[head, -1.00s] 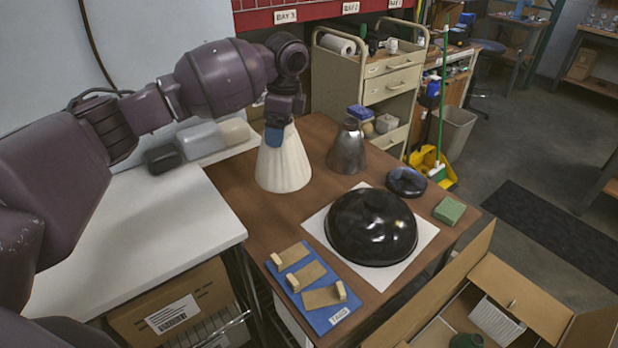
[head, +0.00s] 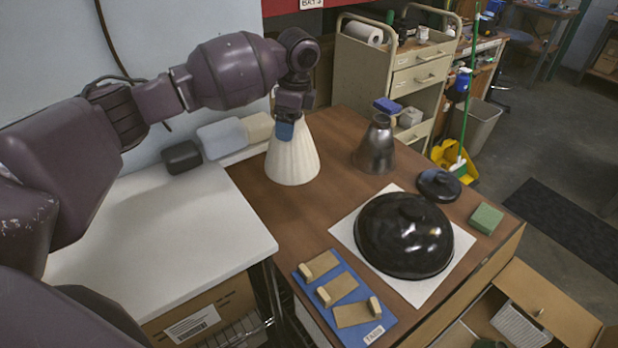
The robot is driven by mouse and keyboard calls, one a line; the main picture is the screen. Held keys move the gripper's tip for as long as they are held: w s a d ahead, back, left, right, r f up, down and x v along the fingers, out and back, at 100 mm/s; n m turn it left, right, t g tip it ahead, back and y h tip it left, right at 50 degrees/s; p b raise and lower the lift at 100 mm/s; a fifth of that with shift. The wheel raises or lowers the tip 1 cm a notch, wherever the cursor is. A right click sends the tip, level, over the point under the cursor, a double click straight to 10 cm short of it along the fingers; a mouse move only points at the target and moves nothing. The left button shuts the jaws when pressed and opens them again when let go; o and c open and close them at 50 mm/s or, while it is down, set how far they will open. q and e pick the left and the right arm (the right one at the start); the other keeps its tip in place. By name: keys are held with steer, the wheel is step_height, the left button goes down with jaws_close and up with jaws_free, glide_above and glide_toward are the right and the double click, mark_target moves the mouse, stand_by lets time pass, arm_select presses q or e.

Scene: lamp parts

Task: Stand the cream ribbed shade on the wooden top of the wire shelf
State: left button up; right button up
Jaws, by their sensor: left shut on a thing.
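The cream ribbed shade (head: 292,155) is upright, narrow end up, over the back left of the brown tabletop. My left gripper (head: 285,125) points down and is shut on the shade's narrow top. The fingers hide part of the top. I cannot tell whether the shade's lower rim touches the tabletop. A wire shelf (head: 243,332) shows partly at the lower left, under the white top, with a cardboard box on it. I cannot make out a wooden top that clearly belongs to it. My right gripper is not in view.
The brown tabletop (head: 335,215) also holds a grey metal shade (head: 376,148), a glossy black dome (head: 400,238) on a white sheet, a dark round lid (head: 438,185), a green block (head: 486,218) and a blue board (head: 345,300) with wooden pieces. The white top (head: 170,225) is mostly clear.

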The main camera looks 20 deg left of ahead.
mark_target(298, 140)
arm_select(q)
step_height(298, 140, down, 11)
steer(key=shift+f+b, duration=0.15)
steer(key=shift+b, duration=0.55)
step_height(298, 140, down, 6)
steer(key=shift+r+b, duration=0.15)
steer(key=shift+b, duration=0.35)
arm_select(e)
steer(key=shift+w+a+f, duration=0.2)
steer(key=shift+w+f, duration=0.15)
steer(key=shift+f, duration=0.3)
arm_select(q)
steer(key=o, duration=1.2)
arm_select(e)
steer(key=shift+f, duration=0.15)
arm_select(q)
steer(key=shift+r, duration=0.1)
steer(key=r, duration=0.4)
steer(key=d+r+p, duration=0.1)
steer(key=r, duration=0.2)
steer(key=r+p, duration=0.1)
steer(key=r, duration=0.3)
steer(key=shift+w+d+r, duration=0.25)
steer(key=shift+d+r, duration=0.1)
steer(key=shift+d, duration=0.05)
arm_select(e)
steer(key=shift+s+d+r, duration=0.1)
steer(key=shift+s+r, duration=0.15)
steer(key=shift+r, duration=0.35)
